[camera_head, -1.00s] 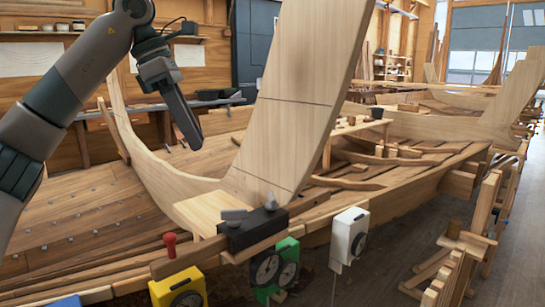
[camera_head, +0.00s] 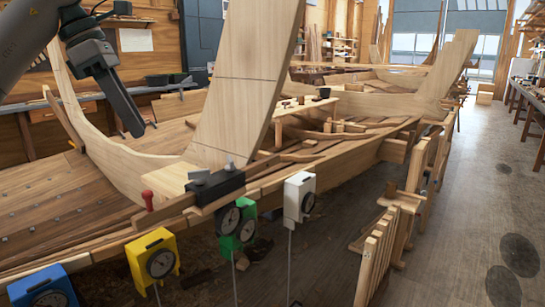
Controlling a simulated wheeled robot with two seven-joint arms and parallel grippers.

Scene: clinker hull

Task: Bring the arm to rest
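My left arm (camera_head: 30,40), grey with a dark gripper, comes in at the upper left. My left gripper (camera_head: 138,130) points down over the wooden hull (camera_head: 60,200), left of the tall pale plank (camera_head: 250,80). Its fingers show side-on as one dark bar, so I cannot tell whether they are apart. Nothing shows held at its tip. My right gripper is out of view.
Floor (camera_head: 460,200) at right is clear.

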